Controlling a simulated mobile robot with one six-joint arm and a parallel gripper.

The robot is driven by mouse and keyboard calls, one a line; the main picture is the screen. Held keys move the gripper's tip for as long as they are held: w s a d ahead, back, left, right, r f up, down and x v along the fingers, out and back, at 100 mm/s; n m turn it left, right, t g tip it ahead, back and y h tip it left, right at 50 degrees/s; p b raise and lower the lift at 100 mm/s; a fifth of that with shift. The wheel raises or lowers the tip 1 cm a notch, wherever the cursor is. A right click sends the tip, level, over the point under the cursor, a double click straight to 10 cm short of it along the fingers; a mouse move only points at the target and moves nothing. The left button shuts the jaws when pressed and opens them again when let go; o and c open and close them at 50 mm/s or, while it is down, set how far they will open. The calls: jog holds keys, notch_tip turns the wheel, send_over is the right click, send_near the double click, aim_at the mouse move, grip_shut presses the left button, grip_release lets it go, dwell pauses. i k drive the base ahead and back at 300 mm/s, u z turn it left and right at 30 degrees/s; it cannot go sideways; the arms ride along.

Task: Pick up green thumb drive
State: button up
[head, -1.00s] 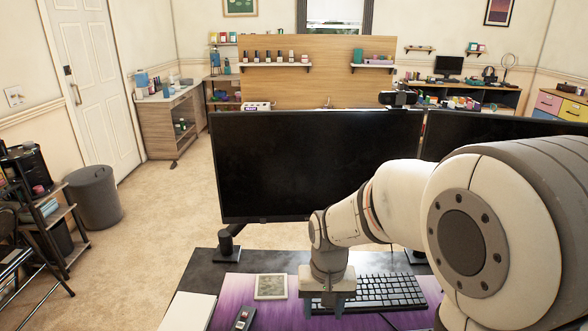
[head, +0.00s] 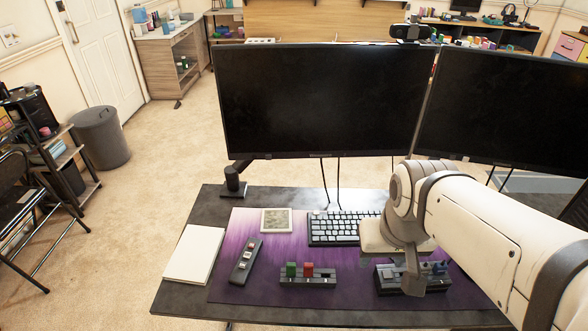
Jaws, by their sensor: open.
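A small green block, which looks like the green thumb drive (head: 291,269), stands upright in a dark slotted holder (head: 322,282) on the purple desk mat. A red one (head: 308,270) stands just to its right in the same holder. My gripper (head: 412,284) is to the right of the holder, pointing down over or in front of a dark device with blue parts (head: 441,268). It is apart from the green drive and holds nothing that I can see. Its fingers show nearly edge-on.
A keyboard (head: 334,228) and a framed square (head: 276,221) lie behind the holder. A dark stick-shaped device (head: 246,262) and a white pad (head: 195,254) lie to its left. Two monitors (head: 321,102) rise behind. The mat (head: 350,299) is bare in front of the holder.

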aim_at(292, 267)
jog(key=z, duration=0.05)
jog(key=k, duration=0.85)
jog(key=u, duration=0.45)
jog(key=i, duration=1)
jog(key=k, duration=0.45)
jog(key=u, duration=0.05)
